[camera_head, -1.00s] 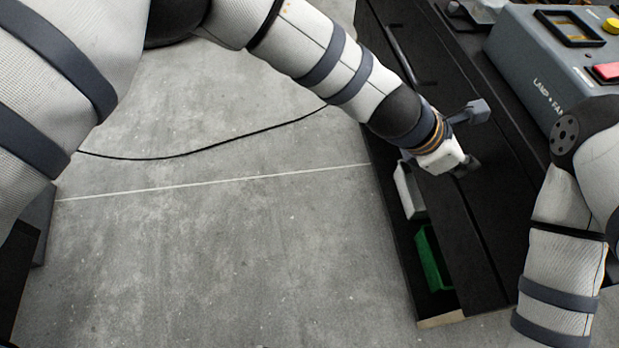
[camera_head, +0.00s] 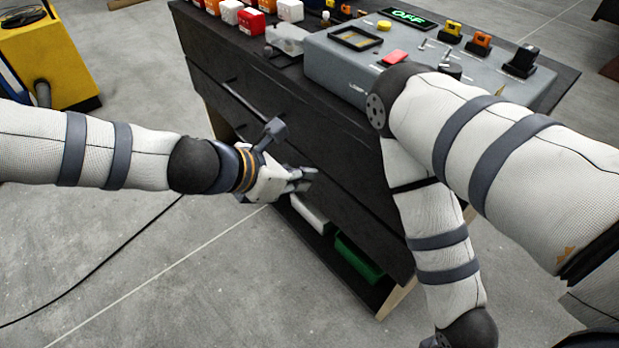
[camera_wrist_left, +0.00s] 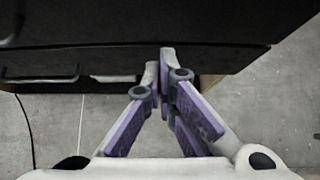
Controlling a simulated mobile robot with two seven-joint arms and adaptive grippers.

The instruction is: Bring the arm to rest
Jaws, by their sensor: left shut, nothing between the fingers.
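My left gripper (camera_head: 308,178) is in front of the black cabinet (camera_head: 335,165), near its drawer fronts. In the left wrist view my left gripper (camera_wrist_left: 160,68) has its fingertips together with nothing between them. The cabinet's dark front (camera_wrist_left: 150,30) lies just beyond the fingertips; I cannot tell whether they touch it. My right arm (camera_head: 440,245) hangs down in front of the cabinet's right part. My right gripper is outside both views.
The cabinet top holds a grey control box (camera_head: 345,72) and several small coloured blocks. A white bin (camera_head: 308,212) and a green bin (camera_head: 357,256) sit on the low shelf. A yellow machine (camera_head: 45,55) stands at far left. Concrete floor is clear at lower left, apart from a black cable (camera_head: 100,262).

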